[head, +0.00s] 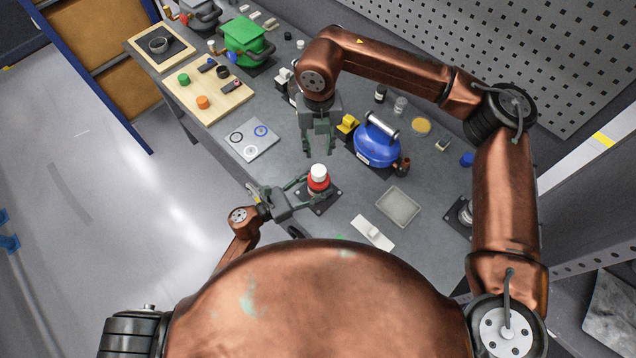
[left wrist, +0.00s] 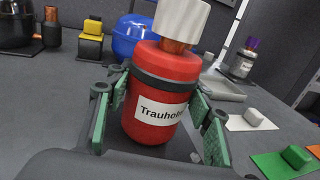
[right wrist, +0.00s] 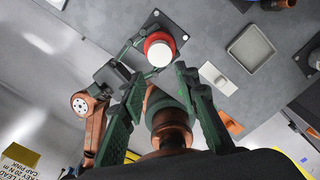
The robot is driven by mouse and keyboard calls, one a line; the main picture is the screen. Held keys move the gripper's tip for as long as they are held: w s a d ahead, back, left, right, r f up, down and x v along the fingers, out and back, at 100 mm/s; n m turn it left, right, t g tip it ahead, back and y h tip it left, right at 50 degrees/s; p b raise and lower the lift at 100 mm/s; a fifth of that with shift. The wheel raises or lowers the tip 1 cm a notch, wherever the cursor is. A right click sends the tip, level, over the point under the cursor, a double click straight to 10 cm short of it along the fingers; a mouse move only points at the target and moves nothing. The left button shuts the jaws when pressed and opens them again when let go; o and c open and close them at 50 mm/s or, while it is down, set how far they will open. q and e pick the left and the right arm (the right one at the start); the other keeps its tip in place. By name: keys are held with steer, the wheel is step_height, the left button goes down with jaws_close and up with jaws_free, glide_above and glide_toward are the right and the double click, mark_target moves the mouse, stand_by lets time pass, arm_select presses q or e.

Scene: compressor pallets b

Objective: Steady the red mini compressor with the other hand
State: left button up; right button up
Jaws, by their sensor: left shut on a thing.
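The red mini compressor (head: 318,186) is an upright red cylinder with a white cap and a dark band. It stands on a dark base plate (head: 327,199) on the bench. My left gripper (head: 308,190) is shut on it from the left. In the left wrist view its green-padded fingers lie on both sides of the red body (left wrist: 160,95), whose label is partly legible. My right gripper (head: 319,150) is open and empty, pointing down just behind the compressor. The right wrist view shows the compressor's white cap (right wrist: 160,52) beyond my spread right fingers (right wrist: 157,88).
A blue compressor (head: 376,148) stands right of my right gripper, with a yellow part (head: 347,124) beside it. A grey tray (head: 398,207) and a white plate (head: 372,233) lie to the right. A card with rings (head: 249,139) and a wooden board (head: 211,112) lie left.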

mark_target(319, 170)
arm_select(q)
steer(key=shift+f, duration=0.1)
arm_select(e)
steer(key=shift+o, duration=0.4)
steer(key=shift+o, duration=0.8)
steer(key=shift+f, duration=0.3)
steer(key=shift+o, duration=0.7)
step_height(319, 170, down, 4)
steer(key=shift+r, duration=0.1)
arm_select(q)
steer(key=shift+f, duration=0.15)
arm_select(e)
steer(key=shift+f, duration=3.95)
steer(key=shift+c, duration=0.5)
arm_select(q)
steer(key=shift+s, duration=0.1)
arm_select(e)
steer(key=c, duration=1)
arm_select(q)
steer(key=shift+f, duration=0.1)
arm_select(e)
steer(key=shift+o, duration=0.2)
steer(key=shift+r, duration=0.7)
